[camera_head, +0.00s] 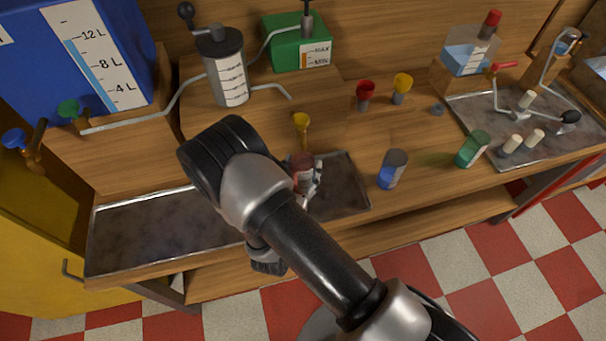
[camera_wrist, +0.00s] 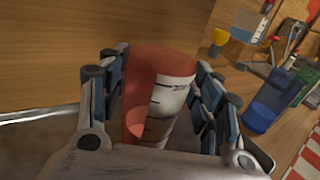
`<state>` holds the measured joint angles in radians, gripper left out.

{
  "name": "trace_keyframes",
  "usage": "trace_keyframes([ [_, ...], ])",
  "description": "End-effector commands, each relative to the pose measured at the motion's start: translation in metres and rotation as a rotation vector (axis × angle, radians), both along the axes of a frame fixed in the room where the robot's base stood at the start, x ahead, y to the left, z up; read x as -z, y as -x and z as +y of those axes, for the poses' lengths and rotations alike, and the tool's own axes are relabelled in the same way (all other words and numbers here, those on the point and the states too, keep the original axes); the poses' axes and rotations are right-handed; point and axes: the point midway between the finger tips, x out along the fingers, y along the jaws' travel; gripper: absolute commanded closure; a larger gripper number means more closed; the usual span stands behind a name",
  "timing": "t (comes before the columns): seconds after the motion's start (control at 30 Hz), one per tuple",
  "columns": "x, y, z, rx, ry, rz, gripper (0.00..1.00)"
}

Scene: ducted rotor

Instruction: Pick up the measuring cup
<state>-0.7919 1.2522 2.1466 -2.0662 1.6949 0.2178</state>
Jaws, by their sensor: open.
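A red measuring cup (camera_wrist: 150,85) with a white, dark-marked scale strip stands between my gripper's fingers in the wrist view. In the head view this red cup (camera_head: 302,165) shows partly behind my arm, over the metal tray. My gripper (camera_wrist: 160,78) is open, with one finger on each side of the cup. I cannot tell whether either finger touches it. My gripper (camera_head: 311,184) is mostly hidden by my wrist in the head view. A blue cup (camera_head: 391,171) and a green cup (camera_head: 473,149) stand to the right.
The metal tray (camera_head: 150,232) lies along the bench's front edge. A yellow funnel (camera_head: 301,121) is just behind the red cup. A red funnel (camera_head: 366,92) and another yellow funnel (camera_head: 402,84) stand farther back. The wood between red and blue cups is clear.

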Motion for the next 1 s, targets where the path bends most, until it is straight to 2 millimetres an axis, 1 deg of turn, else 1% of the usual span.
trace_keyframes([
  [0.2,0.001,-0.033,-0.011,0.006,-0.003,-0.003,0.41],
  [0.3,0.0,-0.045,-0.014,0.004,-0.002,-0.002,0.41],
  [0.43,0.0,-0.052,-0.015,0.002,-0.001,-0.001,0.41],
  [0.63,0.0,-0.052,-0.015,0.001,0.0,0.0,0.41],
  [1.0,0.0,-0.052,-0.015,0.001,0.0,0.0,0.66],
])
